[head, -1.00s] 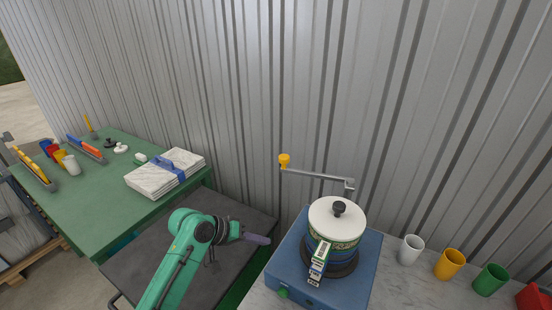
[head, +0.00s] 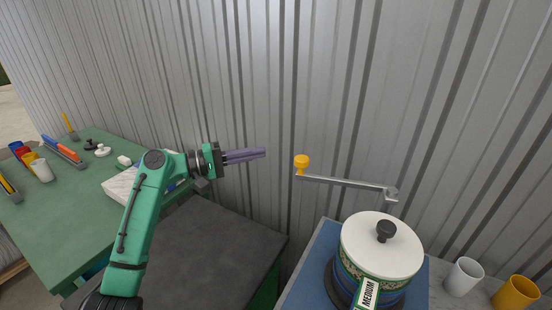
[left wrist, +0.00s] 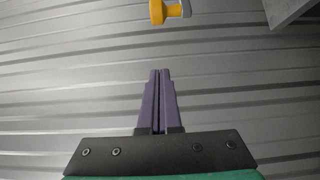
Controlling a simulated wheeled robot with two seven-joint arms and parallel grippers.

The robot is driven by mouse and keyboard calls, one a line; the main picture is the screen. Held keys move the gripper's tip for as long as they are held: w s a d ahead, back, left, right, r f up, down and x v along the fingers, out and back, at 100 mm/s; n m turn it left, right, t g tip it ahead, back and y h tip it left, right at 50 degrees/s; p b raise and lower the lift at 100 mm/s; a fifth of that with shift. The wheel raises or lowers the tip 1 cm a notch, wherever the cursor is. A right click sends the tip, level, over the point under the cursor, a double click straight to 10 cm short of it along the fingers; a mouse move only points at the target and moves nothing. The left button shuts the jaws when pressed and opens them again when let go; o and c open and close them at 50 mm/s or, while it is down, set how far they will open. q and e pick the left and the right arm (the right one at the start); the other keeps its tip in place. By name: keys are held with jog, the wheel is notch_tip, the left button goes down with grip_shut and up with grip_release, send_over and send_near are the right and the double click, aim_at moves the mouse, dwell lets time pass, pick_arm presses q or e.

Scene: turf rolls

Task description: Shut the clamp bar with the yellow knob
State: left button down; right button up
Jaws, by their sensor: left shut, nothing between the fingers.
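The grey clamp bar (head: 345,182) sticks out to the left from its post, raised above the white-lidded pot (head: 381,248). Its yellow knob (head: 302,163) is at the bar's free left end. My left gripper (head: 264,152) is shut and empty, its purple fingers pointing right toward the knob with a gap between. In the left wrist view the shut fingers (left wrist: 160,73) point up at the wall, and the yellow knob (left wrist: 163,11) shows beyond them at the top edge. My right gripper is not in view.
The pot stands on a blue base (head: 313,268). A white cup (head: 463,277) and a yellow cup (head: 515,292) stand to its right. A dark tabletop (head: 215,255) and a green table (head: 60,215) lie left. A corrugated metal wall (head: 430,100) is close behind.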

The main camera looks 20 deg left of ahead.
pick_arm(q)
jog(key=w+d+p, duration=0.2)
jog(key=d+p, duration=0.5)
jog(key=d, duration=0.2)
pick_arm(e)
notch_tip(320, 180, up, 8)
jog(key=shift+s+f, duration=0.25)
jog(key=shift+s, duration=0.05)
pick_arm(q)
jog(key=shift+s+a, duration=0.1)
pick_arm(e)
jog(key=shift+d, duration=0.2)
